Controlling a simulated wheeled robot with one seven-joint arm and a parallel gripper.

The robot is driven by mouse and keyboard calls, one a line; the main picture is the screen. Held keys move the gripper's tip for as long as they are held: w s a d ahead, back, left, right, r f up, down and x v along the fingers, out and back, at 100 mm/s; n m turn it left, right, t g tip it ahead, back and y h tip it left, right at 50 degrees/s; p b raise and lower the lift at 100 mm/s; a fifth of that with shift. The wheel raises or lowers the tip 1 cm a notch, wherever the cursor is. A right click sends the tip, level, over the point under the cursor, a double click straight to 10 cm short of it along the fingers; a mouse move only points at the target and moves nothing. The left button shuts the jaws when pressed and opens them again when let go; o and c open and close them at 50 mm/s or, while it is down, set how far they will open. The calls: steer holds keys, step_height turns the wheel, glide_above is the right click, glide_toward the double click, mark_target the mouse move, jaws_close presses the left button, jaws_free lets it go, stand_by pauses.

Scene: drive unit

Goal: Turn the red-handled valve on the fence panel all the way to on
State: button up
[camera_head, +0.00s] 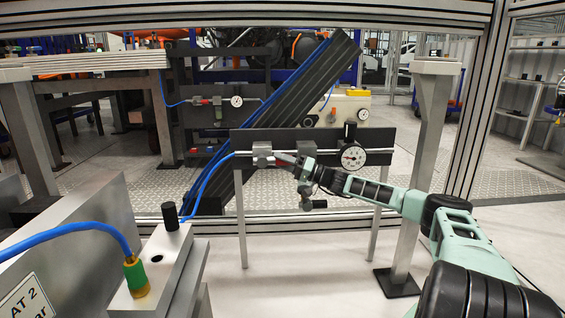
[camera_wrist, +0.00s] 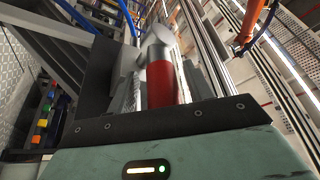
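A dark panel (camera_head: 325,138) on two thin legs stands in front of me and carries a grey valve block (camera_head: 262,155) and a round white gauge (camera_head: 352,156). A blue hose joins the block at its left. My gripper (camera_head: 287,159) reaches in from the right and is at the valve, just right of the block. It hides most of the handle in the head view. In the wrist view the red handle (camera_wrist: 164,82) stands upright just beyond my gripper's palm, with a silver round part above it. Contact and finger opening are unclear.
A metal block with a black knob and a green-collared blue hose (camera_head: 135,275) stands at front left. A grey post (camera_head: 425,150) rises right of the panel. A dark diagonal beam (camera_head: 285,110) and another gauge panel (camera_head: 215,110) are behind. Pale floor lies below the panel.

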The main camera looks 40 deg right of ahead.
steer(key=shift+s+d, duration=0.35)
steer(key=p+v, duration=0.4)
steer(key=v, duration=1.2)
steer(key=shift+s+f+p, duration=0.2)
steer(key=shift+f+p, duration=0.1)
steer(key=shift+p, duration=0.05)
